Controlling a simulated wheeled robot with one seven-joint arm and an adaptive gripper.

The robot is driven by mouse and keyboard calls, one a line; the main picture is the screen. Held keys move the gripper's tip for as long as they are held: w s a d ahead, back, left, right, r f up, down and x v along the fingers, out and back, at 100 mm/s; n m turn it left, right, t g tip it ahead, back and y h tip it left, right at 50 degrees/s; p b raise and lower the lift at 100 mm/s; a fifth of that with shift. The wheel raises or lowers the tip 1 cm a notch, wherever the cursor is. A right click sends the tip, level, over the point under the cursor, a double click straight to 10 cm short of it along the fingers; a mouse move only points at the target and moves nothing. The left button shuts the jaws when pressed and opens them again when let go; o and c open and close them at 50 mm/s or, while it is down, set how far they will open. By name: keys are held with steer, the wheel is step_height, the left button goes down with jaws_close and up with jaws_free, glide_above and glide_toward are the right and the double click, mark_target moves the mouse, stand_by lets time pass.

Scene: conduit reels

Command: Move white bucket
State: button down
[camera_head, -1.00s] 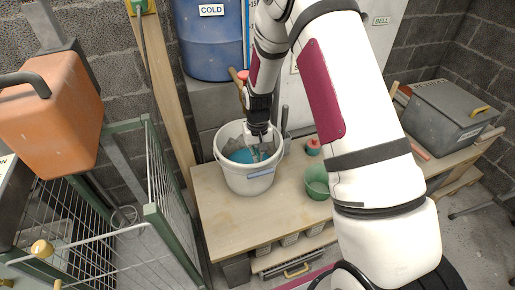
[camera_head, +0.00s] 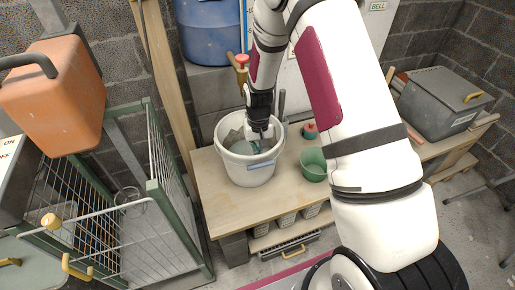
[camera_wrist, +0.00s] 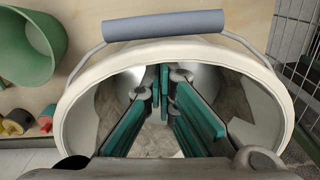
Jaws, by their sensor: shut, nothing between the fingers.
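The white bucket (camera_head: 248,172) stands upright on the wooden bench. Its wire handle with a grey-blue grip (camera_head: 264,164) is folded down against the near side. The wrist view looks into the bucket (camera_wrist: 80,105), with the grip (camera_wrist: 164,25) beyond the rim. Grey crumpled material (camera_wrist: 232,98) lies inside. My gripper (camera_head: 260,146) reaches down over the bucket's opening. Its teal-padded fingers (camera_wrist: 165,88) show inside the rim, shut and empty. They are apart from the handle grip. Whether the fingertips touch the contents cannot be told.
A green pot (camera_head: 313,165) and a red-topped item (camera_head: 309,131) stand right of the bucket on the bench (camera_head: 222,218). A wire cage (camera_head: 180,195) is left of the bench. A blue drum (camera_head: 209,35) is behind. A grey toolbox (camera_head: 440,103) is at right.

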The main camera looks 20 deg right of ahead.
steer(key=s+a+p, duration=0.1)
steer(key=s+p, duration=0.2)
steer(key=s, duration=0.6)
steer(key=shift+a, duration=0.15)
steer(key=shift+r+p, duration=0.1)
steer(key=shift+p, duration=0.2)
steer(key=s+r+n+t+p, duration=0.1)
steer(key=s+r+p, duration=0.15)
steer(key=r, duration=1.45)
steer(key=s+r+t+p, duration=0.2)
steer(key=s+r, duration=0.1)
steer(key=r, duration=1.5)
steer(key=s+r+t, duration=0.2)
steer(key=s+r, duration=1)
steer(key=s, duration=0.5)
steer(key=shift+a+n+t, duration=0.3)
steer(key=shift+a+n, duration=0.1)
steer(key=shift+a, duration=0.05)
